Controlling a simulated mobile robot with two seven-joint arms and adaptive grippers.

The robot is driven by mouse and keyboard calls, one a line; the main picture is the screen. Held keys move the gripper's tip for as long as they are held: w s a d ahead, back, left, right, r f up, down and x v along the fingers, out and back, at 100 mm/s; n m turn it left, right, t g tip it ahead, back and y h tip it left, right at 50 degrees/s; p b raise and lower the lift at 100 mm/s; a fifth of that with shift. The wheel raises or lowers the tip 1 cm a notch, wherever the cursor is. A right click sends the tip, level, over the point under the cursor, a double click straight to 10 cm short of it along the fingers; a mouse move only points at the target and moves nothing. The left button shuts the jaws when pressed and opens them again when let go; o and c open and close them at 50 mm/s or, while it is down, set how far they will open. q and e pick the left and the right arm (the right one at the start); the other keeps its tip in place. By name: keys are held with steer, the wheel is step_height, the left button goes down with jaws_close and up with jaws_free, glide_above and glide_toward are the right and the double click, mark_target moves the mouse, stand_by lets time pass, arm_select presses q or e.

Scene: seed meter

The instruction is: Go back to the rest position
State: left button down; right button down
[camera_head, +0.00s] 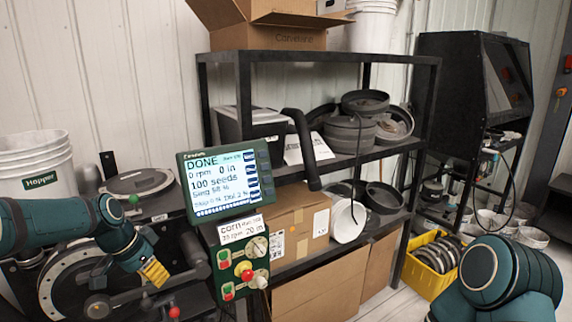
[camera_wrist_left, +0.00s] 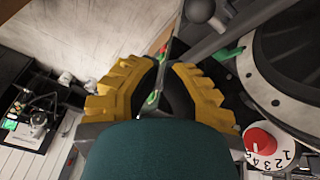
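My left gripper (camera_head: 154,272) has yellow fingers and is left of the control box, in front of the seed meter stand (camera_head: 78,284). In the left wrist view its two yellow fingers (camera_wrist_left: 163,78) stand apart with nothing held between them. The monitor (camera_head: 224,182) reads "DONE", "0 rpm" and "100 seeds". Below it is a green control box (camera_head: 242,258) with buttons and a dial. My right arm shows at the bottom right, but its gripper is out of view.
A black shelf (camera_head: 330,158) with cartons and dark round parts stands behind. A yellow crate (camera_head: 428,274) of discs is on the floor at right. A white hopper bucket (camera_head: 36,168) is at left. A red dial knob (camera_wrist_left: 262,140) is close to the left wrist.

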arm_select(q)
steer(key=s+d+f+n+b, duration=0.1)
steer(key=s+d+f+n, duration=0.15)
steer(key=d+f, duration=0.4)
steer(key=s+d+f+n, duration=0.1)
steer(key=s+d+f, duration=0.2)
steer(key=f, duration=0.7)
steer(key=s+d+f+n+b, duration=0.1)
steer(key=s+d+f, duration=0.25)
steer(key=f, duration=0.45)
steer(key=s+d+f+n, duration=0.3)
steer(key=s+d+f, duration=0.3)
steer(key=s+f, duration=0.3)
steer(key=s, duration=0.3)
steer(key=shift+s+d+n+g+b, duration=0.15)
steer(key=shift+n+g+b, duration=0.15)
steer(key=shift+n+b, duration=0.05)
arm_select(e)
steer(key=f, duration=0.1)
steer(key=s+f, duration=0.1)
steer(key=shift+s+f, duration=0.2)
steer(key=shift+f, duration=0.15)
